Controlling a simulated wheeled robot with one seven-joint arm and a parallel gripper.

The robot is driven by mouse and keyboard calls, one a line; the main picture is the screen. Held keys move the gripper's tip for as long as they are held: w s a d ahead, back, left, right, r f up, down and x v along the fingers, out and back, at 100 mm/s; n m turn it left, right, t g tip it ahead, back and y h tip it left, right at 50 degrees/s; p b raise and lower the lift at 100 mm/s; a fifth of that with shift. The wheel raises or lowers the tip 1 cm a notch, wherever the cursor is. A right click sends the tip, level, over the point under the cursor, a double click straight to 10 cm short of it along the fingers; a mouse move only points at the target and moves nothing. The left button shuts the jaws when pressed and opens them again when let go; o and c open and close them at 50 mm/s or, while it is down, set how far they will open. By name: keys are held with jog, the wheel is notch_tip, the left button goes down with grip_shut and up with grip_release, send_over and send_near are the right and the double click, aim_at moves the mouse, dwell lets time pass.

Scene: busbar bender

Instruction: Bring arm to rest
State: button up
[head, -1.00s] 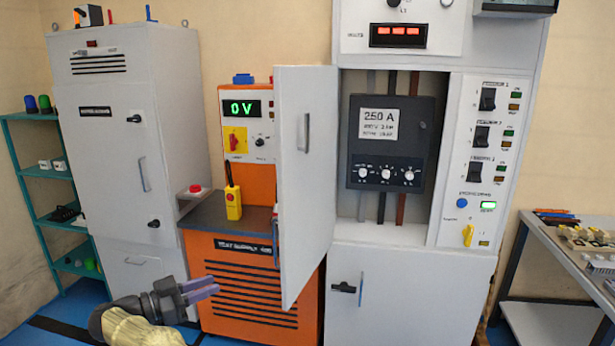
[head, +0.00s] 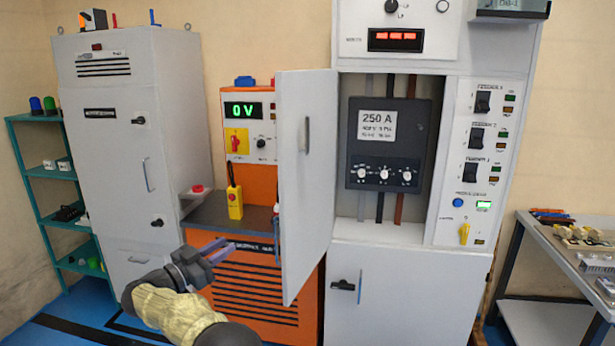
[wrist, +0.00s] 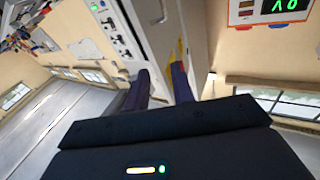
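My gripper (head: 226,248) shows at the lower left of the head view, in front of the orange test supply cabinet (head: 255,330). Its two purple-grey fingers point right and stand apart with nothing between them. My forearm has a cream-coloured cover. In the wrist view the fingers (wrist: 158,85) are also apart, with only the tilted background between them. The gripper appears clear of the cabinet, though the exact distance is hard to tell.
An open grey door (head: 305,190) stands out from the switchgear cabinet (head: 400,290), right of my gripper. A yellow handheld unit (head: 235,205) stands on the orange cabinet's ledge. A grey cabinet (head: 125,160) and teal shelf (head: 35,170) are left; a bench (head: 560,255) is right.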

jog(key=w+d+r+n+t+y+p, duration=0.4)
jog(key=w+d+r+n+y, duration=0.5)
jog(key=y, duration=0.3)
jog(key=s+d+f+n+g+y+p, duration=0.15)
jog(key=s+d+f+g, duration=0.3)
jog(key=s+d, duration=0.55)
jog(key=s+d+f+n+g+y+p, duration=0.1)
jog(key=s+d+f+g+p, duration=0.1)
jog(key=s+d+f+g, duration=0.55)
jog(key=s+d+g, duration=0.1)
jog(key=s+d, duration=0.2)
jog(key=s, duration=0.4)
jog(key=s+d+f+m+g+h+p, duration=0.1)
jog(key=s+d, duration=0.3)
jog(key=s, duration=0.4)
jog(key=s+d+m+g, duration=0.1)
jog(key=s+d+g, duration=0.1)
jog(key=s, duration=0.5)
jog(key=shift+s+d+f+h+p, duration=0.25)
jog(key=shift+d+h+p, duration=0.1)
jog(key=shift+d, duration=0.3)
